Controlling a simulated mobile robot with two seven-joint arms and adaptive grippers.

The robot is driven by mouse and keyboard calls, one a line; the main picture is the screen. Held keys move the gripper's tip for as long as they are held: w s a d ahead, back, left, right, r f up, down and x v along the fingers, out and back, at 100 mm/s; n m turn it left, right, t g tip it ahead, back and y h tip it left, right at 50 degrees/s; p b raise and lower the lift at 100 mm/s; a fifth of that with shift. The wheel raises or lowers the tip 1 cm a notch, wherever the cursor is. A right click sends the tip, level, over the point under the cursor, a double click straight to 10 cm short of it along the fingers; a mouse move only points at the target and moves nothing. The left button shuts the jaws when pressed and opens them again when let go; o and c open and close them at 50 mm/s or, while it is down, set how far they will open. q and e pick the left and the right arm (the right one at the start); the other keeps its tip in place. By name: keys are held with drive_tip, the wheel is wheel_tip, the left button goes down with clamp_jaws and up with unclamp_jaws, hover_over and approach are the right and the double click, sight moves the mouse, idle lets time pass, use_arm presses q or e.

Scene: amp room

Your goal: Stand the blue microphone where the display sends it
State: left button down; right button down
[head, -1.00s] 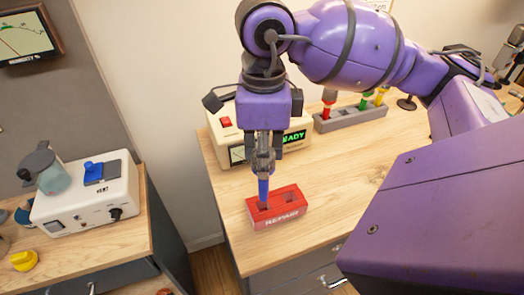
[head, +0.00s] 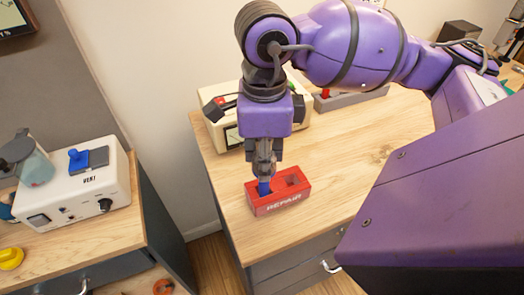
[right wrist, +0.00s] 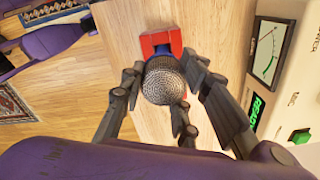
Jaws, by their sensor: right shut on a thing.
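The blue microphone (head: 264,188) is upright, its lower end in the left slot of the red holder (head: 280,207) marked REPAIR. How deep it sits I cannot tell. My right gripper (head: 264,168) is shut around its upper part. In the right wrist view the round silver mesh head (right wrist: 165,80) shows between the fingers of my right gripper (right wrist: 160,92), with part of the red holder (right wrist: 150,42) beyond. The holder's right slot looks empty. The green display (right wrist: 257,108) reads READY in the right wrist view; my arm hides it in the head view. My left gripper is not in view.
The cream tester box (head: 220,92) stands behind the holder. A grey rack (head: 350,97) is partly hidden by my arm. Bare wood (head: 350,150) lies right of the holder. A white VENT box (head: 70,200) stands on a separate left bench, across a gap.

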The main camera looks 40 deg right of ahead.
drive_tip(key=c, duration=1.3)
unclamp_jaws()
drive_tip(key=shift+o, duration=0.2)
wheel_tip(320, 180, up, 12)
drive_tip(key=shift+w, duration=0.1)
